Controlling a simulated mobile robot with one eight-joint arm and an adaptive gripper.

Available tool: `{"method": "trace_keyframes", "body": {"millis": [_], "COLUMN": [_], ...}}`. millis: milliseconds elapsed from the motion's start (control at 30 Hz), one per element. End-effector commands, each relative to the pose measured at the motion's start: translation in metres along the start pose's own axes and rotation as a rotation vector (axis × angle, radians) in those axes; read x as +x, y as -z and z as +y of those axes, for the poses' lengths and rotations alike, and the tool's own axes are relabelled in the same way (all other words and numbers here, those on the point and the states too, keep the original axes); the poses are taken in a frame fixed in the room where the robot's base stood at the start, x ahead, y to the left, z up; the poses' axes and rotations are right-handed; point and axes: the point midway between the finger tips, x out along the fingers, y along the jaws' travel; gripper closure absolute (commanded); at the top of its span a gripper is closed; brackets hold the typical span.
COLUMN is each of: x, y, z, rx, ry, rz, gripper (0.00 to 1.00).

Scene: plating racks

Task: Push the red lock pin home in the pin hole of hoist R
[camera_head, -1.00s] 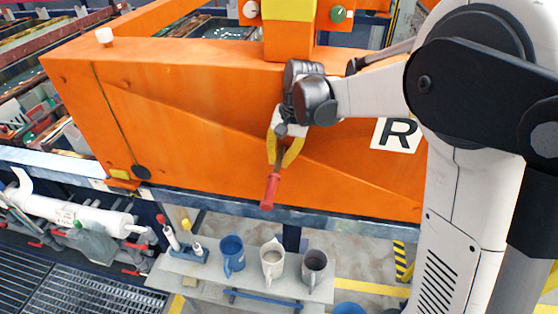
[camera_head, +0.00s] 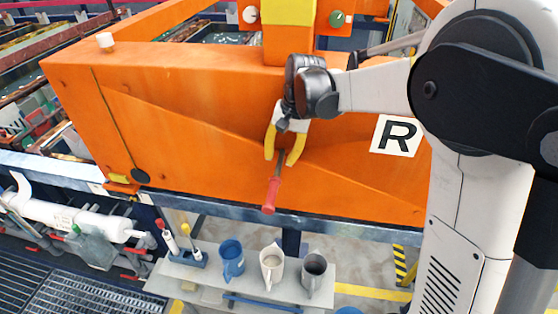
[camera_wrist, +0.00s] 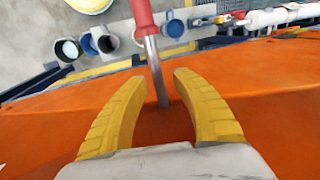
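The red lock pin (camera_head: 271,195) has a red handle and a bare metal shank. It sticks out from the side of the orange beam of hoist R (camera_head: 200,150), which bears an R plate (camera_head: 396,136). In the wrist view the red handle (camera_wrist: 143,14) is at the top, and a length of shank shows down to the orange face. The hole itself cannot be made out. My gripper (camera_head: 280,160) is open, its yellow fingers on either side of the shank. The wrist view shows gaps between the shank and both fingers of my gripper (camera_wrist: 160,80).
Below the beam, a grey shelf (camera_head: 205,287) holds a blue jug (camera_head: 231,262), a white jug (camera_head: 271,267) and a grey jug (camera_head: 314,272). A black disc (camera_head: 140,176) hangs on a cord at the beam's left. White pipes (camera_head: 70,218) run at the lower left.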

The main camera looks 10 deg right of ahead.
Motion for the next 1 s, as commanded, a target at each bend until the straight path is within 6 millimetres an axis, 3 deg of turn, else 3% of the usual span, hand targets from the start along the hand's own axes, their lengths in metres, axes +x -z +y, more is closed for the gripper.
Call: {"method": "trace_keyframes", "body": {"millis": [200, 400, 600, 867, 967, 1000], "x": [-0.051, -0.087, -0.102, -0.102, -0.102, -0.102], "y": [0.000, -0.001, -0.001, -0.002, -0.002, -0.002], "z": [0.001, 0.000, 0.000, 0.000, 0.000, 0.000], "rx": [0.002, 0.001, 0.001, 0.000, 0.000, 0.000], "ry": [0.000, 0.000, 0.000, 0.000, 0.000, 0.000], "rz": [0.002, 0.002, 0.002, 0.002, 0.002, 0.002], "gripper": [0.67, 0.67, 0.67, 0.67, 0.95, 1.00]}}
